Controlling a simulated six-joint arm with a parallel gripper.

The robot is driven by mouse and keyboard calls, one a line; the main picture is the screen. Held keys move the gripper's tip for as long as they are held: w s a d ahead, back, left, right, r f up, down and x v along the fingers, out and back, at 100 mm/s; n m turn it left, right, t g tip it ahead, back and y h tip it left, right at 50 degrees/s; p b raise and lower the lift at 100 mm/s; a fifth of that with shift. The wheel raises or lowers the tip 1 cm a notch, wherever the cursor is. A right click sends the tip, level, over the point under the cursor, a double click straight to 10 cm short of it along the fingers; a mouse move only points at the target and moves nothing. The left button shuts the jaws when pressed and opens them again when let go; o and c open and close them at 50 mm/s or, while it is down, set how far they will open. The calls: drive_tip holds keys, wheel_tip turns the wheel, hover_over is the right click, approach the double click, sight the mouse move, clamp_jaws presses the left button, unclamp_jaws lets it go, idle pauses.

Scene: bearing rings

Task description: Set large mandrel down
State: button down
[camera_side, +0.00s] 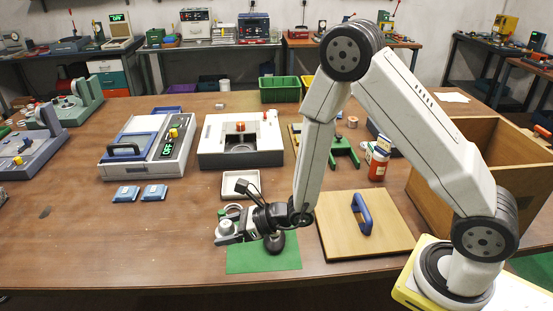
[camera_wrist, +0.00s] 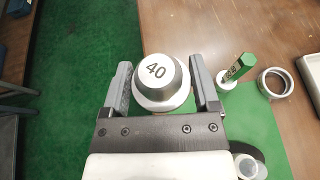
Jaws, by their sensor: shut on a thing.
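The large mandrel (camera_wrist: 158,76) is a grey, stepped round piece with a wider pale flange and "40" on its top. In the wrist view it sits between the two fingers of my gripper (camera_wrist: 163,92), which is shut on it. In the side view my gripper (camera_side: 222,238) is low by the left edge of the green mat (camera_side: 264,262), with the mandrel (camera_side: 227,229) at its tip. The mandrel's underside is hidden, so I cannot tell whether it touches anything. The mat also shows in the wrist view (camera_wrist: 258,125).
A green-handled piece (camera_wrist: 237,67) and a metal ring (camera_wrist: 275,82) lie right of my gripper. A pale round piece with a dark base (camera_wrist: 248,167) is at lower right. A white tray (camera_side: 236,184), a wooden board with blue handle (camera_side: 362,232) and a wooden crate (camera_side: 430,194) stand nearby.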

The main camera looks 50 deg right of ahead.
drive_tip(key=shift+w, duration=0.1)
drive_tip(key=w+a+f, duration=0.2)
drive_tip(key=w+f, duration=0.2)
drive_tip(key=w, duration=0.5)
hover_over(191, 251)
drive_tip(key=s, duration=0.1)
drive_tip(key=f, duration=0.4)
drive_tip(key=shift+s+d+f, duration=0.1)
drive_tip(key=shift+s+f, duration=0.1)
drive_tip(key=shift+w+f, duration=0.4)
drive_tip(key=shift+f, duration=0.05)
drive_tip(key=shift+f, duration=0.1)
drive_tip(key=shift+w+f, duration=0.15)
drive_tip(key=shift+w, duration=0.05)
drive_tip(key=shift+f, duration=1.55)
drive_tip(key=shift+f, duration=0.15)
